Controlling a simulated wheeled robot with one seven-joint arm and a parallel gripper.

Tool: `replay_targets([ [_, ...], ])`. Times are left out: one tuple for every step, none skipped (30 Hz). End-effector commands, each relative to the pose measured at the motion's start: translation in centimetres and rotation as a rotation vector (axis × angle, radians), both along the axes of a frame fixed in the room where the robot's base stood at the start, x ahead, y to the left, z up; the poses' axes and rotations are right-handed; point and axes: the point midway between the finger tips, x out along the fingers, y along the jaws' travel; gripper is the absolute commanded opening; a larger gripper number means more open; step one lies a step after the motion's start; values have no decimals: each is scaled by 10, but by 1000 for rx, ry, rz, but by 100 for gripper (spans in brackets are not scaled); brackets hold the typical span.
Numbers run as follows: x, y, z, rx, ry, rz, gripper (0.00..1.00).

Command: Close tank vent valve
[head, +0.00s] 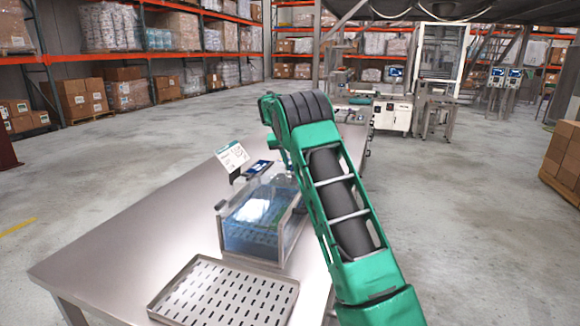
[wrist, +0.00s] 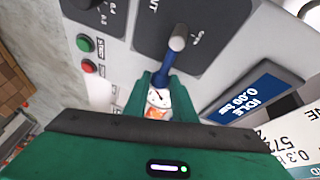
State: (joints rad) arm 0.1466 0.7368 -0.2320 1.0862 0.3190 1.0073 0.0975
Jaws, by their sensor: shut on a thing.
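In the wrist view the vent valve (wrist: 177,44) has a light metal pivot on a dark plate, and a blue lever (wrist: 162,73) runs from it down toward me. The plate's label shows only "NT" and part of another word. My gripper (wrist: 160,82) has its green fingers on both sides of the lever and is shut on it. A small round gauge (wrist: 158,97) shows between the fingers. In the head view a clear tank (head: 235,236) with blue water stands on the steel table; my arm hides the gripper and the valve there.
Green and red buttons (wrist: 87,56) sit left of the valve. A perforated tray (head: 222,290) lies before the tank, and a white sign (head: 232,157) stands behind it. The steel table's (head: 130,240) left side is bare.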

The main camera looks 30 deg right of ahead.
Motion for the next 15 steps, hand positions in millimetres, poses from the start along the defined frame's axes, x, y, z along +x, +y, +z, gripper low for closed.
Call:
replay_targets([
  [1,2,1,1,-1,2,0],
  [1,2,1,1,-1,2,0],
  [1,2,1,1,-1,2,0],
  [1,2,1,1,-1,2,0],
  [1,2,1,1,-1,2,0],
  [1,2,1,1,-1,2,0],
  [1,2,1,1,0,3,0],
  [1,2,1,1,0,3,0],
  [1,2,1,2,-1,3,0],
  [1,2,1,2,-1,3,31],
  [1,2,1,2,0,2,38],
  [0,2,1,2,0,2,42],
  [0,2,1,2,0,2,42],
  [0,1,0,2,0,2,42],
  [0,1,0,1,1,2,42],
])
